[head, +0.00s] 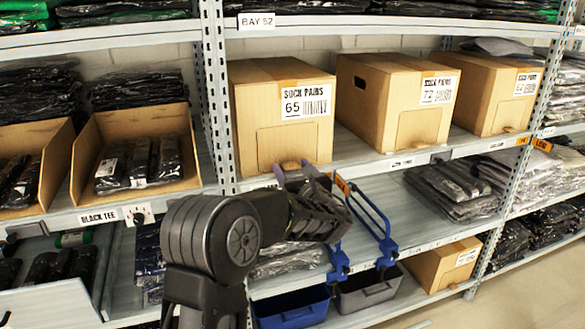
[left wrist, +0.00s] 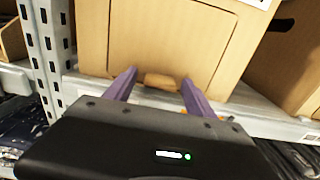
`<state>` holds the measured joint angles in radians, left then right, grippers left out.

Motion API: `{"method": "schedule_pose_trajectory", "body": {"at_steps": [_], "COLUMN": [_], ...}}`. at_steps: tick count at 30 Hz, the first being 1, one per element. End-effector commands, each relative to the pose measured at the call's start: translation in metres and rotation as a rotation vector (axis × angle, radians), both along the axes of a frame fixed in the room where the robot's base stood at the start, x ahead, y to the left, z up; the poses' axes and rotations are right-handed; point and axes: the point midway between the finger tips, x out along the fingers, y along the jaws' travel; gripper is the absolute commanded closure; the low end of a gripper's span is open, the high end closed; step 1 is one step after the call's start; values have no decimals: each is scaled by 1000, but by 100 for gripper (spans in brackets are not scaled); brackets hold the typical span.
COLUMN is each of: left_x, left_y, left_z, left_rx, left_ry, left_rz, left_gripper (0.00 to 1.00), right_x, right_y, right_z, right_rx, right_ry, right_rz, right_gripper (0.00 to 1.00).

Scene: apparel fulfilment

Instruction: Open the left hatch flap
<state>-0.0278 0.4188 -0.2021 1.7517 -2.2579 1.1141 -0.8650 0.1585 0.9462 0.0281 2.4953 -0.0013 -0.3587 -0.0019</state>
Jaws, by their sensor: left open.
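The left hatch flap (head: 287,143) is a cut panel low in the front of the cardboard box marked SOCK PAIRS 65 (head: 255,110). It looks closed, flush with the box front. In the left wrist view the flap (left wrist: 170,40) fills the upper middle, with a small tan tab (left wrist: 160,81) at its lower edge. My left gripper (head: 292,170) is open at the foot of the box. Its two purple fingers stand on either side of the tab; I cannot tell whether they touch it. My right gripper is out of view.
A box marked 72 (head: 386,95) and another box (head: 495,90) stand to the right on the same shelf. A perforated upright (head: 218,90) is close on the left. Below are a blue bin (head: 292,310), a grey bin (head: 368,292) and blue brackets (head: 383,225).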

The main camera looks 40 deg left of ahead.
Motion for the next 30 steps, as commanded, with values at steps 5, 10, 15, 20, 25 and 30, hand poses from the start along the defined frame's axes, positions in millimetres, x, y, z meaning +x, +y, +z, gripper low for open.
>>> {"method": "schedule_pose_trajectory", "body": {"at_steps": [5,10,15,20,25,30], "left_x": [1,1,1,1,1,1], "left_y": [2,1,1,1,1,1], "left_z": [0,0,0,0,0,0], "left_rx": [0,-1,-1,-1,-1,-1], "left_ry": [0,-1,-1,-1,-1,-1], "left_rz": [0,0,0,0,0,0], "left_gripper": [36,42,56,69,83,97], "right_x": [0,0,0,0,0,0], "right_y": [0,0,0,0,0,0], "right_z": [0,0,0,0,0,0], "right_rx": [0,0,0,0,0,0], "right_ry": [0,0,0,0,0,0], "right_rz": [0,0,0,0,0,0], "right_gripper": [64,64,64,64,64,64]}}
